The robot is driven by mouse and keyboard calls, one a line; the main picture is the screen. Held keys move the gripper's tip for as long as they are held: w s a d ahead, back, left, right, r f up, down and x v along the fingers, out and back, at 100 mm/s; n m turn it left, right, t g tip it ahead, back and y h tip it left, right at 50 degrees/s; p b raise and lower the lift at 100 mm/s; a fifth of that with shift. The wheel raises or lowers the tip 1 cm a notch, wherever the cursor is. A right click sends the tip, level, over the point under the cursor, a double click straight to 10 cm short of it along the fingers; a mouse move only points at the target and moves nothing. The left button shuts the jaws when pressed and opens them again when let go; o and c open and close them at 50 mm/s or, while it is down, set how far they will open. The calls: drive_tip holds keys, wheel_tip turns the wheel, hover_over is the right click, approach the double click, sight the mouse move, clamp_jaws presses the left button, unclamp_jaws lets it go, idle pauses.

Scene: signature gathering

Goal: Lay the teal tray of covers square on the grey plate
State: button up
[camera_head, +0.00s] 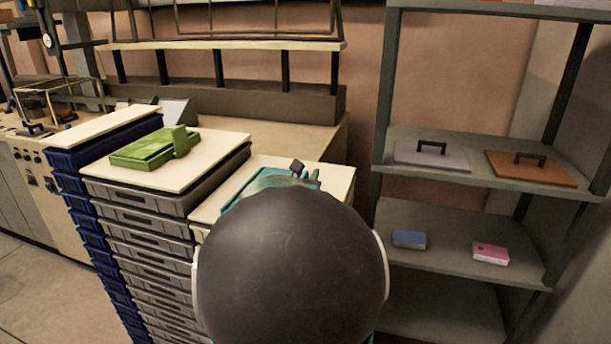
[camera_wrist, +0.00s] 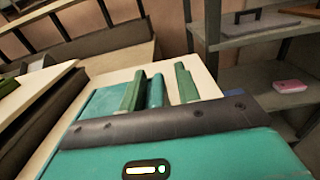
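The teal tray (camera_head: 238,187) lies on a cream board on top of a stack of drawers, partly hidden behind my dark arm. It also shows in the wrist view (camera_wrist: 103,104), with a teal upright block (camera_wrist: 156,91) on it. My gripper (camera_wrist: 160,85) is low over the tray, its two green fingers apart on either side of that block. The block is close to the left finger, with a gap to the right one. The covers cannot be made out. The grey plate (camera_head: 446,161), with a black handle, lies on the shelf at the right, clear of other things.
A brown plate (camera_head: 540,172) with a black handle lies right of the grey one. A blue box (camera_head: 409,239) and a pink box (camera_head: 490,253) sit one shelf lower. A green tray (camera_head: 145,150) rests on the board at left. A shelf post stands left of the grey plate.

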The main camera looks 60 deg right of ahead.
drive_tip(key=a, duration=0.3)
drive_tip(key=s+a, duration=0.1)
drive_tip(key=a, duration=0.7)
drive_tip(key=shift+s+a, duration=0.25)
drive_tip(key=shift+s, duration=0.1)
drive_tip(key=shift+a+m, duration=0.3)
drive_tip(key=shift+m, duration=0.2)
drive_tip(key=w+a+f+m+y, duration=0.1)
drive_tip(key=a+m+y, duration=0.3)
drive_tip(key=a, duration=0.5)
drive_tip(key=w+a+f+m+t+y, duration=0.1)
drive_tip(key=a+f+m+y, duration=0.3)
drive_tip(key=a+m, duration=0.3)
drive_tip(key=w+a+f+m+y, duration=0.1)
drive_tip(key=a+m+y, duration=0.4)
drive_tip(key=a, duration=0.7)
drive_tip(key=shift+w+f+m+t, duration=0.25)
drive_tip(key=shift+f+m+t, duration=0.05)
drive_tip(key=shift+f, duration=0.5)
drive_tip(key=shift+o, duration=0.5)
drive_tip(key=a+r+m+t+y, duration=0.1)
drive_tip(key=a+y, duration=0.3)
drive_tip(key=a, duration=0.6)
drive_tip(key=shift+a+m+y, duration=0.35)
drive_tip(key=shift+m+y, duration=0.05)
drive_tip(key=shift+m, duration=0.2)
drive_tip(key=shift+d, duration=0.1)
